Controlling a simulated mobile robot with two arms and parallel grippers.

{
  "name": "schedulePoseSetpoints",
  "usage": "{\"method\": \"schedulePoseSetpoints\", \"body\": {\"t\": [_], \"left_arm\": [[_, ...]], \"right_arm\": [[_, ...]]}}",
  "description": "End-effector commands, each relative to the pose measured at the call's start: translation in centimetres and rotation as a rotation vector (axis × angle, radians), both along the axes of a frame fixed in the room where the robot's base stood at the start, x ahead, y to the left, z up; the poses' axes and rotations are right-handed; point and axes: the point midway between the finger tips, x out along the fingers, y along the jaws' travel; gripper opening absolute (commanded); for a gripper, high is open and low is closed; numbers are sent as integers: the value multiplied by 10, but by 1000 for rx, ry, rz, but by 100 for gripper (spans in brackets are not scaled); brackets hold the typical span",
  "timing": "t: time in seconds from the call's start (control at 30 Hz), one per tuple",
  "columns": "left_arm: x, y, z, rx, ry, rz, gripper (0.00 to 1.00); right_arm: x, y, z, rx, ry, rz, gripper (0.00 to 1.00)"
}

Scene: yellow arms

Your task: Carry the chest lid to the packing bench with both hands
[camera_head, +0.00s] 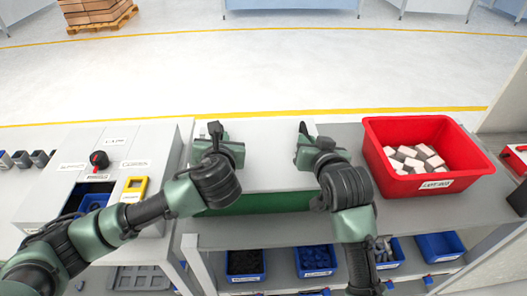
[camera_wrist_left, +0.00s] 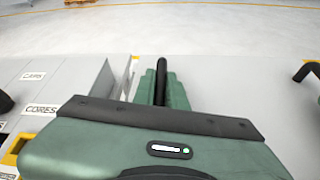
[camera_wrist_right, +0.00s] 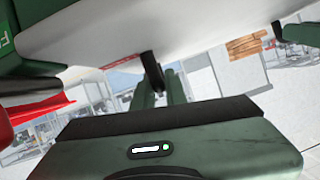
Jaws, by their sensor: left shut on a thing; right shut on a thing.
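The chest lid (camera_head: 265,165) is a white panel with a green front edge, spanning the space between my two grippers in the head view. It also shows in the left wrist view (camera_wrist_left: 240,95) and, with a green lettered band, in the right wrist view (camera_wrist_right: 110,35). My left gripper (camera_head: 214,138) is shut on a dark handle at the lid's left side. My right gripper (camera_head: 305,142) is shut on a dark handle at its right side. The lid overlaps the grey bench (camera_head: 440,205); I cannot tell if it touches it. My grippers hide parts of the lid.
A red bin (camera_head: 480,172) of whitish blocks stands on the bench to the right. Blue bins (camera_head: 317,262) sit on the shelf below.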

Motion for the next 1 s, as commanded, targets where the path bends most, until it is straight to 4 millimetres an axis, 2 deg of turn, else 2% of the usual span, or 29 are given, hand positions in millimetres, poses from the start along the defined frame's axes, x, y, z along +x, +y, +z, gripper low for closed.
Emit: {"method": "schedulePoseSetpoints", "body": {"t": [0.57, 1.0], "left_arm": [[0, 0, 3, 0, 0, -1, 0], [0, -1, 43, -1, -1, -1, 0]], "right_arm": [[0, 0, 4, 2, -1, 0, 0], [0, 0, 44, 3, -3, 0, 0]]}}
